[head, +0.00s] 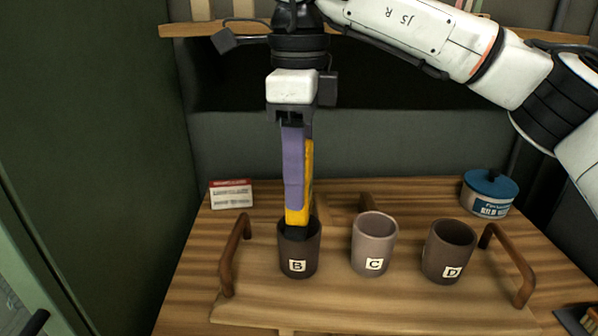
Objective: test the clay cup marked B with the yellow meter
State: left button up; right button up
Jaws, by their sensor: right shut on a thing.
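The clay cup marked B (298,251) is dark brown and stands upright on a wooden tray (375,314), at its left side. The yellow meter (308,170) is long and upright, with a purple face toward me. My right gripper (291,118) is shut on the meter's top and points straight down above cup B. The meter's dark lower end is at the mouth of cup B; its tip is hidden, so I cannot tell how deep it reaches. My left gripper is not in view.
A lighter cup marked C (374,244) and a dark cup marked D (448,251) stand to the right on the tray. A blue-lidded jar (489,192) and a small red-and-white card (231,194) are behind. The tray has raised handles (233,254).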

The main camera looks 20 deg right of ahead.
jog(key=shift+f, duration=0.45)
dwell(0.3)
jog(key=shift+f, duration=0.15)
dwell(1.2)
notch_tip(320, 180, up, 2)
jog(key=shift+r+p, duration=0.15)
jog(key=shift+p, duration=0.8)
jog(key=shift+r+p, duration=0.65)
jog(key=shift+r, duration=0.1)
jog(key=shift+r+p, duration=0.3)
notch_tip(320, 180, up, 3)
jog(key=p, duration=0.2)
jog(key=shift+p, duration=0.3)
jog(key=shift+f, duration=0.1)
